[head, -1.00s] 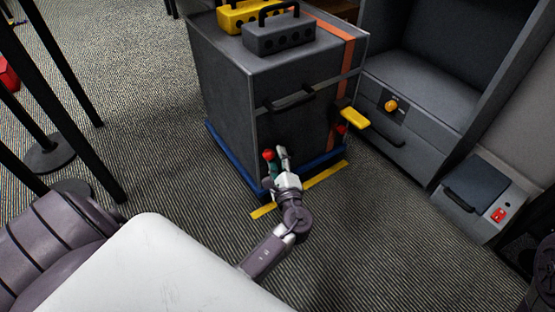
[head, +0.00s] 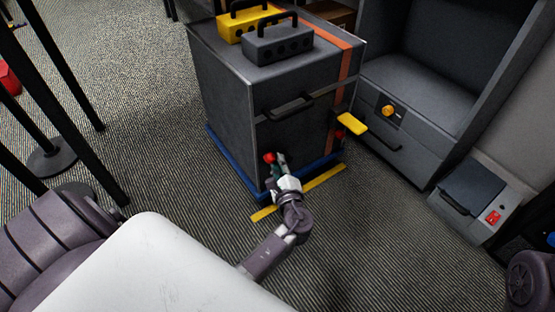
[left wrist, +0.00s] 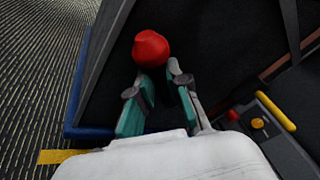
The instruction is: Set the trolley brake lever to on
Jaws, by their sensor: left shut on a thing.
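The trolley (head: 228,130) is a dark grey cabinet on a blue base, with an orange stripe. A red knob (head: 269,158), which looks like the end of the brake lever, is low on its front. My left gripper (head: 277,163) is at the knob, its fingers shut on the lever. In the left wrist view the red knob (left wrist: 150,48) stands at the fingertips (left wrist: 158,78); the lever's shaft is hidden between the fingers. I cannot read any on or off mark. My right gripper is not in view.
A yellow handle (head: 352,124) juts from the trolley's right side. Yellow and grey carry boxes (head: 278,42) stand on top. A yellow floor strip (head: 322,180) lies in front. A grey cabinet (head: 398,125) and a box with a red switch (head: 492,217) are to the right. Black posts (head: 75,110) stand left.

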